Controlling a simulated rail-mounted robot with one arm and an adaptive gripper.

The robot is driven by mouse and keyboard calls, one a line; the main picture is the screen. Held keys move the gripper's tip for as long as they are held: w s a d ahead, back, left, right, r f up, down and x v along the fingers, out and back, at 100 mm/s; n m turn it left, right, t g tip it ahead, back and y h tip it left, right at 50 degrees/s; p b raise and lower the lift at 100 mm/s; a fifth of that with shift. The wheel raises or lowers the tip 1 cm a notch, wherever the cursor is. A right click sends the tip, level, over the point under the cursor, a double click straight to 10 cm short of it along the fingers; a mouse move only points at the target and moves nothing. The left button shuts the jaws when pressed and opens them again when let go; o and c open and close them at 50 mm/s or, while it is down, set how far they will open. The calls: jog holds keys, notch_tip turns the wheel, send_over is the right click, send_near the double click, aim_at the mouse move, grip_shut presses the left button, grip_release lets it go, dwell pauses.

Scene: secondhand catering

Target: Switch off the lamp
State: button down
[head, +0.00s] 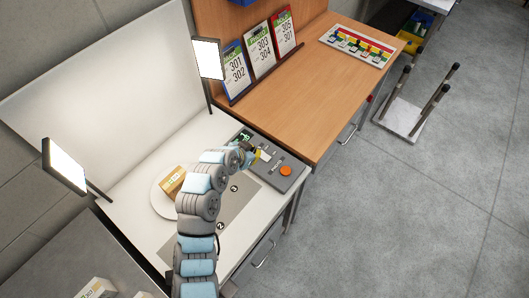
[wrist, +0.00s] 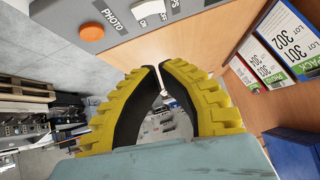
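Two square lamp panels stand on the white photo table, both glowing white: one at the back right (head: 208,59) and one at the left (head: 66,167). A grey control box (head: 283,181) sits at the table's right end, with a round orange button (head: 286,171). The wrist view shows this orange button (wrist: 92,32) by the word PHOTO, and a white switch (wrist: 148,9) marked ON and OFF by a partly cut-off label ending in PS. My gripper (head: 249,153) is over the box. In the wrist view its yellow fingers (wrist: 158,67) come together at the tips, empty.
A small cardboard box (head: 172,182) stands on a round white turntable (head: 160,199). To the right is a wooden desk (head: 290,95) with lot cards (head: 260,48) and a tray of coloured pieces (head: 357,45). An upturned stool (head: 405,113) lies on open floor.

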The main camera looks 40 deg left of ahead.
jog(key=shift+w, duration=0.1)
dwell(0.3)
jog(key=p, duration=0.2)
send_over(264, 157)
jog(key=shift+a+f, duration=0.1)
jog(key=shift+f, duration=3.5)
jog(key=shift+a+f+p, duration=0.15)
jog(key=shift+f+p, duration=0.1)
jog(key=shift+f, duration=0.7)
jog(key=shift+a+f+p, duration=0.15)
jog(key=shift+f+p, duration=0.1)
jog(key=shift+f, duration=0.65)
